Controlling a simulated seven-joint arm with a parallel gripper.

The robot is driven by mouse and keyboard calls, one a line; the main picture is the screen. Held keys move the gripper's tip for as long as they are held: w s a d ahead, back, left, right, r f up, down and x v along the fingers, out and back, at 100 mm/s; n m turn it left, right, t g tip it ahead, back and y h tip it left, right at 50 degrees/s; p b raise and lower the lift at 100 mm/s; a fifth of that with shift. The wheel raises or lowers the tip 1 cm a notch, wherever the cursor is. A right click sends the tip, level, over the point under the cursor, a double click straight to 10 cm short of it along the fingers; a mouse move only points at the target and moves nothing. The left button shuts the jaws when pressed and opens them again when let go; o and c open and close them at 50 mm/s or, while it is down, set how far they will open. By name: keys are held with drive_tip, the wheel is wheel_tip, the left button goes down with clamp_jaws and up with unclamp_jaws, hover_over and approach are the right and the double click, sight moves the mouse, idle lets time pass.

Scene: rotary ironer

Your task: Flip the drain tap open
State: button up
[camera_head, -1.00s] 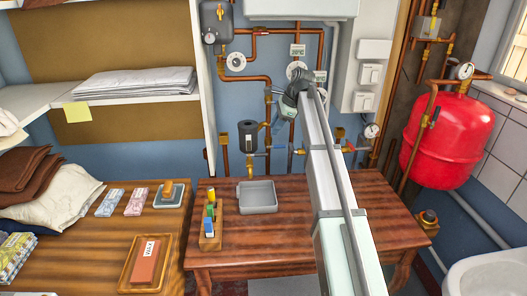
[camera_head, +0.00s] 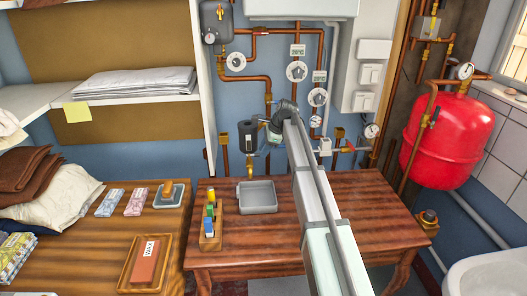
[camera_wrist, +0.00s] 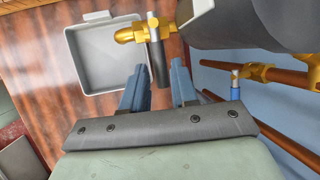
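The drain tap (camera_wrist: 133,34) is a brass spout and body with a grey lever (camera_wrist: 157,55), seen at the top middle of the wrist view. It sits under a dark grey cylindrical housing (camera_head: 248,130) on the wall pipes. My gripper (camera_wrist: 158,66) is open, with its two blue fingers apart. The lever's lower end shows in the gap between the fingertips; I cannot tell whether either finger touches it. In the head view my gripper (camera_head: 268,142) is small and partly hidden by my wrist, just right of the housing.
A grey tray (camera_head: 257,207) stands on the wooden table (camera_head: 300,240) below the tap. Copper pipes (camera_wrist: 290,78) and a blue-handled valve (camera_wrist: 235,92) lie close to the right of my fingers. A wooden holder (camera_head: 210,242) with coloured bottles stands left of the tray.

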drive_tip(key=shift+w+a+f, duration=0.1)
drive_tip(key=shift+a+f, duration=0.1)
drive_tip(key=shift+f, duration=0.25)
drive_tip(key=shift+c, duration=0.3)
clamp_jaws()
